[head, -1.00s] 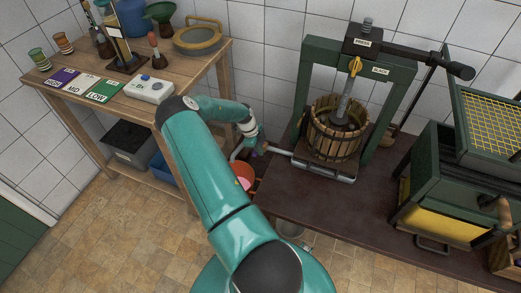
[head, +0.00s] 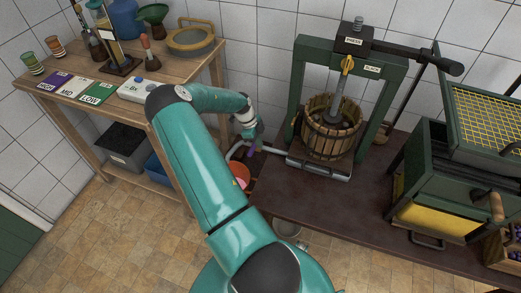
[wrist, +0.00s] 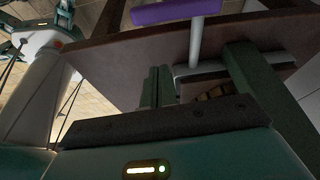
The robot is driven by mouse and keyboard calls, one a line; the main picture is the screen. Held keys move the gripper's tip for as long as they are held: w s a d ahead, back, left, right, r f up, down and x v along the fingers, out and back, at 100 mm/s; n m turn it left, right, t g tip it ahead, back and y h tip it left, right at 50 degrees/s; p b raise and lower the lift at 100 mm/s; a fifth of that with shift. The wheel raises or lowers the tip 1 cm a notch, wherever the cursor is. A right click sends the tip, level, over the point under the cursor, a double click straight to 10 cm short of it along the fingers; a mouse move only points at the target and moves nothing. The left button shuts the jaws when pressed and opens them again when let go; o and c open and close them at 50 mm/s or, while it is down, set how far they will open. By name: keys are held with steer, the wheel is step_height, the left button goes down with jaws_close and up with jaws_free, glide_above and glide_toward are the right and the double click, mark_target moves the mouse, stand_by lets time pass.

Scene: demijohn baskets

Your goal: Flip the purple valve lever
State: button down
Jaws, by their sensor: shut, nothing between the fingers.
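The purple valve lever (wrist: 178,11) is a flat bar at the top of the wrist view. It sits across a pale grey pipe (wrist: 195,42). In the head view a small purple patch of the lever (head: 252,153) shows at the left end of the press's pale spout (head: 271,151), partly hidden by my arm's end. My gripper (wrist: 158,84) is shut and empty, with its dark fingers below the lever in the wrist picture. I see no contact with it. In the head view my gripper (head: 252,142) is close to the lever; its fingers are hard to make out.
The basket press (head: 330,128) stands on the dark table (head: 300,203). An orange bucket (head: 239,173) is below the spout, partly behind my arm. A wooden bench (head: 125,100) with cards and tools is at left. A green crusher (head: 440,170) is at right.

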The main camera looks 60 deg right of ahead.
steer(key=v, duration=0.3)
steer(key=shift+w+r, duration=0.2)
steer(key=shift+r, duration=0.2)
steer(key=w+a+r+n+t+y, duration=0.1)
steer(key=w+a+r+n+t, duration=0.15)
steer(key=a+r+n, duration=0.45)
steer(key=w+a+r+n+t, duration=0.15)
steer(key=w+a+r, duration=0.25)
steer(key=a+r, duration=0.55)
steer(key=w+a+r+n+t+y, duration=0.1)
steer(key=w+a+r+n, duration=0.3)
steer(key=a+r+n, duration=0.35)
steer(key=s+a+r+n+t, duration=0.1)
steer(key=s+a+r+n, duration=0.15)
steer(key=a+r, duration=0.4)
steer(key=s+a+r+n+t, duration=0.1)
steer(key=s+a+r+n, duration=0.2)
steer(key=a, duration=0.6)
steer(key=s+a+r+n+t+h, duration=0.1)
steer(key=s+a+r+n+t, duration=0.1)
steer(key=s+a+r+n, duration=0.3)
steer(key=shift+s+a+n, duration=2.35)
steer(key=shift+s+n, duration=0.15)
steer(key=shift+n, duration=0.85)
